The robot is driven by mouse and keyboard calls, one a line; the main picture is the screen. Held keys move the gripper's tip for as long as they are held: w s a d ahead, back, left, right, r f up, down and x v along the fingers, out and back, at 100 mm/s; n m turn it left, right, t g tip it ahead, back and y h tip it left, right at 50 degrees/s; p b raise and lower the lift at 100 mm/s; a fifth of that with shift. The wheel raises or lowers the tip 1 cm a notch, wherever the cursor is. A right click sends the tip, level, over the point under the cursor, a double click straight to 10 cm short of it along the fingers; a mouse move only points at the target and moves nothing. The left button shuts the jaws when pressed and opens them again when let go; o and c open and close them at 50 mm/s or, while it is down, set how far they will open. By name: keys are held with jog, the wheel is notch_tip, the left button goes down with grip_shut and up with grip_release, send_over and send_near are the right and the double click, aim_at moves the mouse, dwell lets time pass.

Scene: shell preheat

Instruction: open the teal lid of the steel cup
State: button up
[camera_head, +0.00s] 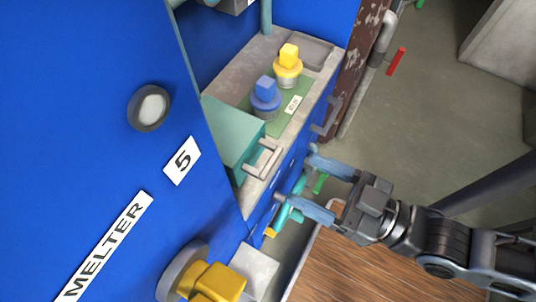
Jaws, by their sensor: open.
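A teal box-like part (236,138) with a grey bar handle (264,160) stands at the near end of the worktop; I cannot tell whether it is the lid. A small teal piece (283,213) shows lower down, partly behind my gripper's lower finger. I cannot make out a steel cup clearly; it may be hidden. My gripper (296,180) is open and empty, with its two blue-grey fingers pointing left. It is to the right of the grey handle, with a visible gap between them in the picture.
A blue knob (266,97) and a yellow knob (288,62) sit on a green plate on the worktop (232,82). A blue panel marked MELTER (75,120) fills the left. A yellow handle (215,283) juts out at the bottom. Open floor (430,120) lies right.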

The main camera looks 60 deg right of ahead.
aim_at(274, 163)
jog(key=shift+o, duration=0.6)
jog(key=shift+w+d+f, duration=0.2)
jog(key=shift+f, duration=0.45)
jog(key=o, duration=0.3)
jog(key=shift+w+d+r, duration=0.1)
jog(key=shift+w, duration=0.5)
jog(key=shift+o, duration=0.3)
jog(key=shift+w, duration=3.4)
jog(key=shift+c, duration=0.3)
jog(key=c, duration=1.3)
jog(key=shift+r, duration=0.1)
jog(key=shift+c, duration=0.3)
